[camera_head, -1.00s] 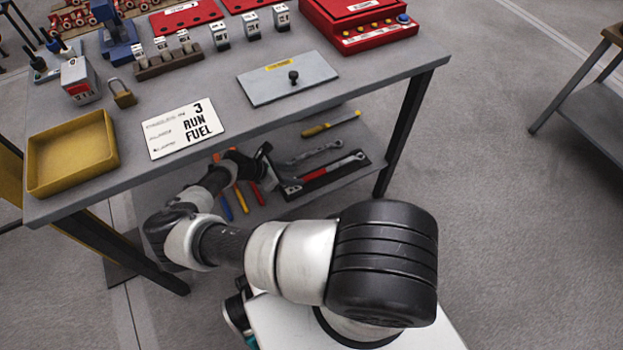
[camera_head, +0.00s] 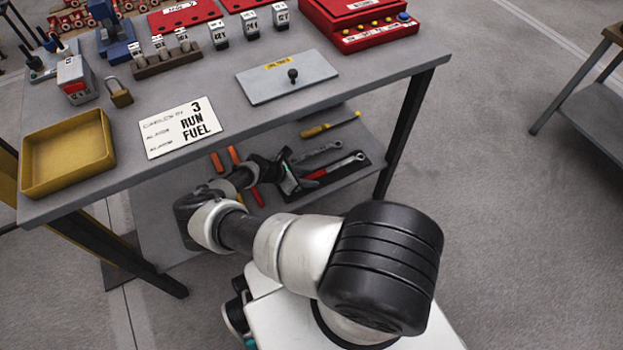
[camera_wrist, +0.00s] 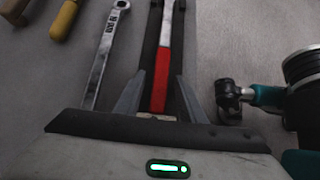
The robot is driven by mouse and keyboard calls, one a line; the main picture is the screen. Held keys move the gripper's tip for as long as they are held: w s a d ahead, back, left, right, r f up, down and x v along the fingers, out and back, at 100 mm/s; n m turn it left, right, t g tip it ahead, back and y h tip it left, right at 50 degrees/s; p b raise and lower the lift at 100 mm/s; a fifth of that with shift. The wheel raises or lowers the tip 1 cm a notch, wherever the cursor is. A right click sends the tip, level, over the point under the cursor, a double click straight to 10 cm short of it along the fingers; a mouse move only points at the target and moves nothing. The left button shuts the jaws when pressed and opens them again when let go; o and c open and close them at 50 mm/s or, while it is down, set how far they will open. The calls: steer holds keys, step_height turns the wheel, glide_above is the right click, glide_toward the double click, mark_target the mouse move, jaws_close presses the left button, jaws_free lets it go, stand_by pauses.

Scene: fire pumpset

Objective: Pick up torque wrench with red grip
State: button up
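The torque wrench with red grip (camera_head: 339,166) lies in a dark tray (camera_head: 364,174) on the lower shelf under the bench. In the wrist view, its red grip (camera_wrist: 161,78) runs up the picture between my fingers. My gripper (camera_wrist: 157,97) is open, with one finger on each side of the grip. Gaps show beside the grip. I cannot tell how high the fingertips are above it. In the head view, my gripper (camera_head: 289,181) covers the near part of the wrench.
A grey spanner (camera_head: 316,152) lies just behind the wrench, left of it in the wrist view (camera_wrist: 107,48). A yellow-handled tool (camera_head: 325,129) lies farther back. Several coloured handles lie left of my gripper. The bench top (camera_head: 235,135) overhangs the shelf, and a dark leg (camera_head: 398,135) stands right.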

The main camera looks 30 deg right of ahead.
jaws_close()
steer(key=shift+r, duration=0.1)
steer(key=shift+r+p, duration=0.35)
steer(key=shift+r, duration=0.5)
step_height(320, 180, up, 2)
steer(key=shift+r+p, duration=0.15)
steer(key=shift+p, duration=0.2)
steer(key=a, duration=0.5)
steer(key=a+b, duration=0.1)
steer(key=a, duration=1.1)
steer(key=shift+s+a+f, duration=0.15)
steer(key=shift+s+f, duration=0.1)
steer(key=shift+f, duration=0.05)
steer(key=shift+a, duration=0.3)
steer(key=shift+s, duration=0.15)
